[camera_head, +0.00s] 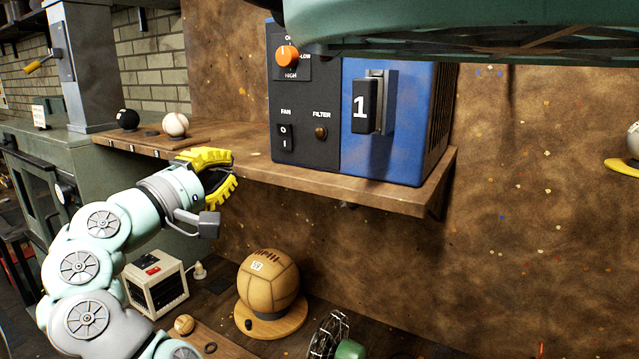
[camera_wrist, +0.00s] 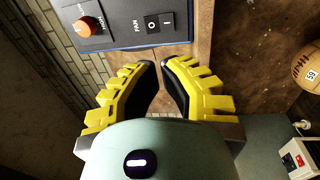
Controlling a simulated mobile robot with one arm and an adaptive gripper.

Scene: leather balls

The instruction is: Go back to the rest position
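My gripper (camera_head: 222,178) has yellow, ridged fingers with black inner pads. In the head view it is at the front edge of the wooden shelf (camera_head: 245,160), left of the blue and black machine (camera_head: 400,150). The wrist view shows the gripper (camera_wrist: 160,75) with a clear gap between its two fingertips. Nothing is between the fingers. The machine's dark panel (camera_wrist: 115,20), with an orange knob (camera_wrist: 86,27) and a fan switch, lies ahead of the fingertips in that view. My arm reaches up from the lower left of the head view.
A white ball (camera_head: 176,124) and a black ball (camera_head: 128,119) sit on the shelf's left part. Below are a large brown leather ball (camera_head: 268,280) on a round wooden base, a small ball (camera_head: 184,324), a cream box (camera_head: 155,283) and a wire-caged fan (camera_head: 330,335).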

